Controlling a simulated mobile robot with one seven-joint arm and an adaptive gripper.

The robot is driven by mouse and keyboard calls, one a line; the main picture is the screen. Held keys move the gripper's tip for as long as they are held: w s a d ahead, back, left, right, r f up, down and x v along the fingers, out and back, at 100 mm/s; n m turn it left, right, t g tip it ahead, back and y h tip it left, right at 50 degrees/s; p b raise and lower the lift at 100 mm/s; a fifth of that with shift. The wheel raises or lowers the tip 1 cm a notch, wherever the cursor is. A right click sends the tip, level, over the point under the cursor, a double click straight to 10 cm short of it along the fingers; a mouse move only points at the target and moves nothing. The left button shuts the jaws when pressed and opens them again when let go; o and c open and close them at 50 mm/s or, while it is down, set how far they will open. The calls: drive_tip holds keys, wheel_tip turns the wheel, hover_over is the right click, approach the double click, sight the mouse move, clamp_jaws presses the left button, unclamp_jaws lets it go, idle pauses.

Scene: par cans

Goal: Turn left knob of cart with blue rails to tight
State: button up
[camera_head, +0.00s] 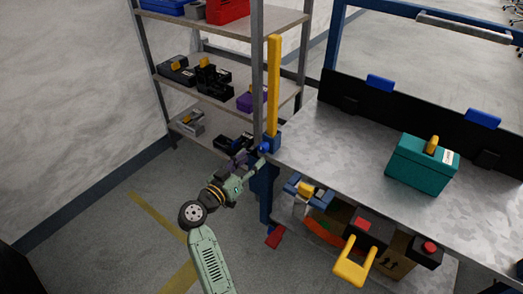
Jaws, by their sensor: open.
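A grey-topped workbench or cart (345,150) with blue posts (335,42) stands on the right. At its left front corner is a small blue part (266,149) at the foot of an upright yellow bar (274,85). It may be the left knob, but it is too small to tell, and so is whether it is tight. My green arm reaches up from the bottom. My gripper (254,166) is open beside this corner, close to the blue part. I cannot tell whether they touch. The fingers are small and partly lost against the dark background.
A teal toolbox (421,165) with a yellow handle sits on the top. A metal shelf rack (228,100) with tools stands behind my gripper. Below the top are a yellow-handled item (354,262) and other boxes. The floor at left (100,225) is clear.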

sight(261, 150)
drive_tip(key=x, duration=0.6)
drive_tip(key=shift+w+d, duration=0.1)
drive_tip(key=shift+c, duration=0.2)
clamp_jaws()
